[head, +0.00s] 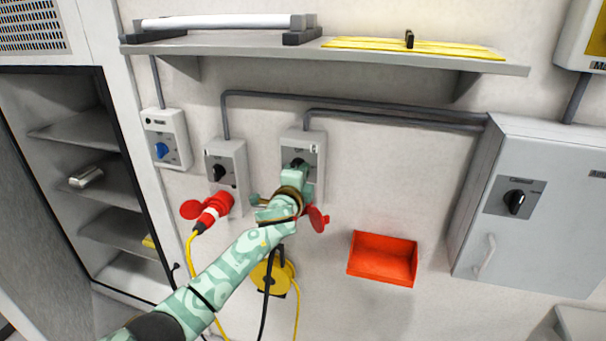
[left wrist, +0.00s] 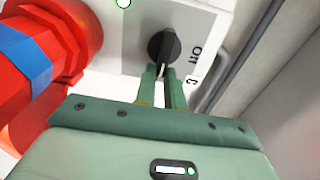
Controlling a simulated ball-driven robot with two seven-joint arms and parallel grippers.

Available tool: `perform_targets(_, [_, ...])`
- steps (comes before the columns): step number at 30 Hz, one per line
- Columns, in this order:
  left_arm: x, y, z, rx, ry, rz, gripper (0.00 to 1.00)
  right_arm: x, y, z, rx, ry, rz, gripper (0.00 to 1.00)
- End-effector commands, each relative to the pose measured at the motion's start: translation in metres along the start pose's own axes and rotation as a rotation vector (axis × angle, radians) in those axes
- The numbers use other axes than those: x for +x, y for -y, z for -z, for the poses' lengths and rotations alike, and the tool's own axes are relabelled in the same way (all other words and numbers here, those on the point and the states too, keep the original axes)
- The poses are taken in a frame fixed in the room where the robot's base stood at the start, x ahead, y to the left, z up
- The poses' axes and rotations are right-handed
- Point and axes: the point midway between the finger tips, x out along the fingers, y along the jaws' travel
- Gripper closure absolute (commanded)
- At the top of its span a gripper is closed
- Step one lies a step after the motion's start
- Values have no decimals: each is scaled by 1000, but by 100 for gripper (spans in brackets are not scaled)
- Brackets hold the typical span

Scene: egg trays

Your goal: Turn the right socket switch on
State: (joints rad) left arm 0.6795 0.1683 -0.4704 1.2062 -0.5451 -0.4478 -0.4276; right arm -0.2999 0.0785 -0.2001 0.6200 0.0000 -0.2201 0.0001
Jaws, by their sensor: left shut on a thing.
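The right socket box (head: 308,138) is on the wall, partly hidden by my left arm in the head view. Its black rotary switch (left wrist: 163,46) shows in the left wrist view on a pale face with printed marks beside it. My left gripper (left wrist: 163,82) is shut on the switch handle, one finger on each side. In the head view my left gripper (head: 302,168) is at the front of the box and covers most of the switch. A red part with a blue band (left wrist: 28,55) is beside it in the left wrist view. My right gripper is not in view.
The left socket box (head: 238,152) holds a red plug (head: 215,207) with a yellow cable. A red flap (head: 318,219) shows below my gripper. A shelf (head: 400,60) is above, an orange bin (head: 383,260) lower right, and a grey cabinet (head: 470,225) at right.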

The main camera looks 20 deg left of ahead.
Motion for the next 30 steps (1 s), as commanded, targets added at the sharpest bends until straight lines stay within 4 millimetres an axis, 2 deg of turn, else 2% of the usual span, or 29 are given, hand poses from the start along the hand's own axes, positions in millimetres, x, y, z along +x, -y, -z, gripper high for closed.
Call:
perform_targets(3, [0, -3, 0, 2, 0, -5, 100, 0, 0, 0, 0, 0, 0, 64])
perform_targets(4, [0, -3, 0, 2, 0, -5, 84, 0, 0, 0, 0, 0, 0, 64])
perform_targets(6, [0, -3, 0, 2, 0, -4, 67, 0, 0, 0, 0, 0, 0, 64])
perform_targets(17, [-5, -1, 0, 0, -1, -1, 67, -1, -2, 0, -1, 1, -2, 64])
perform_targets(20, [-17, 0, 0, 1, 0, -1, 67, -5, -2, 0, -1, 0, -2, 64])
perform_targets(23, [-37, 0, 0, 0, -2, -1, 67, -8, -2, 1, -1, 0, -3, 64])
perform_targets(30, [-104, -3, 1, -1, -3, -4, 67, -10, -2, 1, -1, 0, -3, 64])
